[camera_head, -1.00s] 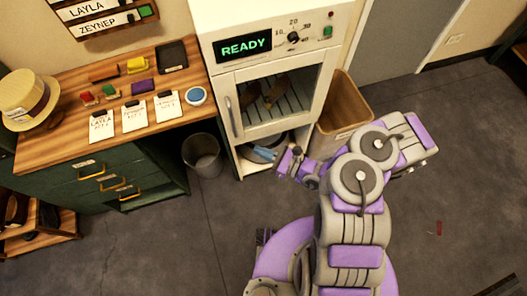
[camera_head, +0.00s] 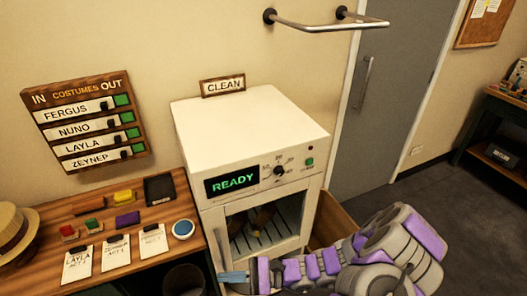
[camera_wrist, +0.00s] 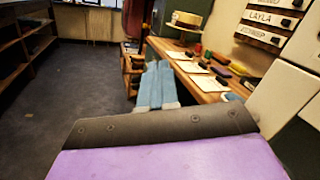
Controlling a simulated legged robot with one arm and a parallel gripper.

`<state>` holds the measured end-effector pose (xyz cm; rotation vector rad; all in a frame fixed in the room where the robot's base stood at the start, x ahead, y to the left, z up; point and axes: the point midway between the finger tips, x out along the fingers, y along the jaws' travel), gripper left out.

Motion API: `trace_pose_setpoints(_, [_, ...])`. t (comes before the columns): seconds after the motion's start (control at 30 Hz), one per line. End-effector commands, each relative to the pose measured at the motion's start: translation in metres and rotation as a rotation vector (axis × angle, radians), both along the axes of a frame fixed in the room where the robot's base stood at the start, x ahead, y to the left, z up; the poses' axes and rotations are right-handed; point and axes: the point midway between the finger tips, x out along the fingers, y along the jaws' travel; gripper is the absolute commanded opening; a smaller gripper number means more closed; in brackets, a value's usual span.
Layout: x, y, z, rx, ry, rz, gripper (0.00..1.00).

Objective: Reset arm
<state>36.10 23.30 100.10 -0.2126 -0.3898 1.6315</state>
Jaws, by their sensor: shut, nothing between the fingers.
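My gripper (camera_head: 234,277) is at the bottom of the head view, in front of the white cabinet, with its light blue fingers pointing left. In the wrist view my gripper (camera_wrist: 157,85) points toward the left end of the wooden table. The fingers are together and hold nothing. My purple and grey arm comes in from the lower right of the head view and is bent.
The white cabinet (camera_head: 255,125) reads READY; things show behind its door. The wooden table (camera_head: 40,228) at left holds clipboards, coloured blocks and a straw hat (camera_head: 15,230). A bin (camera_head: 184,281) stands between. A rail (camera_head: 325,27) juts from the wall. Floor is open at right.

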Motion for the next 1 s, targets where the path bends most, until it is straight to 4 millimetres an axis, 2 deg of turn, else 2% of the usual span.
trace_pose_setpoints(0.03, [-0.006, 0.0, 0.015, -0.007, -0.049, 0.046, 0.0])
trace_pose_setpoints(0.1, [-0.017, -0.002, 0.031, -0.02, -0.11, 0.11, 0.0])
trace_pose_setpoints(0.4, [-0.068, -0.015, 0.081, -0.127, -0.349, 0.369, 0.0])
trace_pose_setpoints(0.67, [-0.109, -0.033, 0.101, -0.29, -0.532, 0.57, 0.0])
trace_pose_setpoints(0.77, [-0.122, -0.046, 0.106, -0.366, -0.594, 0.638, 0.0])
trace_pose_setpoints(1.0, [-0.146, -0.092, 0.116, -0.576, -0.73, 0.771, 0.0])
